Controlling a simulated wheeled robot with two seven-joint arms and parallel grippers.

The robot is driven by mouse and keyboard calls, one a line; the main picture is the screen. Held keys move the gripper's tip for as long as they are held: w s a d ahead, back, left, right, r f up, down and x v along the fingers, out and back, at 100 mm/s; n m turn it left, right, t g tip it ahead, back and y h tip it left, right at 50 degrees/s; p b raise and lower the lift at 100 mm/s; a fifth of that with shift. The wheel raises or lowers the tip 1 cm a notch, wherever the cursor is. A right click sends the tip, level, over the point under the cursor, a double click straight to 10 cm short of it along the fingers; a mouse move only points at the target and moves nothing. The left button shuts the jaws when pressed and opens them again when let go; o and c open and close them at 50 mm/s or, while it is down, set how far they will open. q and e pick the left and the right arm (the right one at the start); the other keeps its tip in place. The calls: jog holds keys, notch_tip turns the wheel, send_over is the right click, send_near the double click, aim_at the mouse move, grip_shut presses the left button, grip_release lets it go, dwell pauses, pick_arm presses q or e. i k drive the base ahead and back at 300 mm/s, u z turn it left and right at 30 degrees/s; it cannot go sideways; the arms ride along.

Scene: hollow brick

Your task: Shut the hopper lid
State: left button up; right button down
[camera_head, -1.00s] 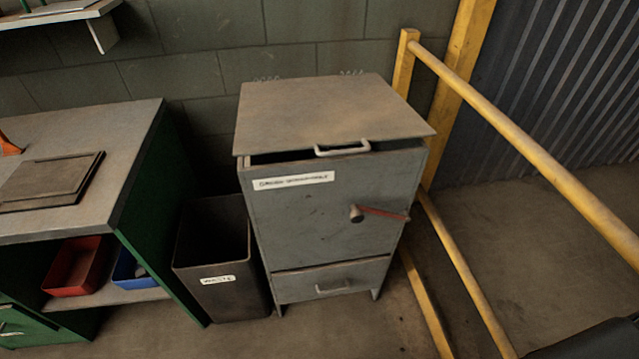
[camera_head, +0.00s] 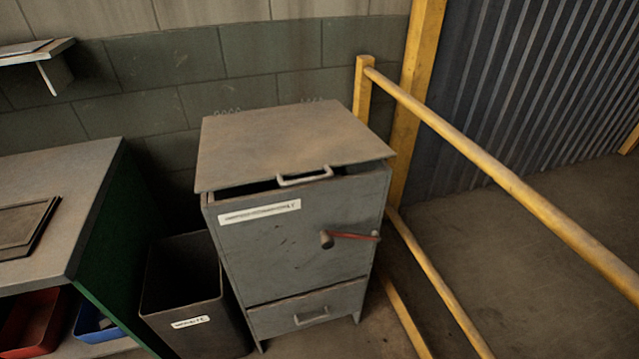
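The hopper lid (camera_head: 285,140) is a flat grey-brown plate on top of the grey hopper cabinet (camera_head: 270,245). It is slightly raised at the front, with a dark gap between it and the cabinet's top edge. A pale handle (camera_head: 305,178) sits at the lid's front edge. The cabinet front has a white label, a lever with a red bar (camera_head: 352,236) and a drawer (camera_head: 310,312) at the bottom that looks shut. Neither of my grippers shows in the head view.
A dark waste bin (camera_head: 185,295) stands close against the cabinet's left side. A green workbench (camera_head: 60,200) with red and blue trays below is further left. A yellow railing (camera_head: 480,165) runs along the right. Bare floor lies beyond the railing.

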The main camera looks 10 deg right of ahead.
aim_at(237, 149)
jog(key=z, duration=0.45)
jog(key=k, duration=0.9)
jog(key=u, duration=1.3)
jog(key=i, duration=0.5)
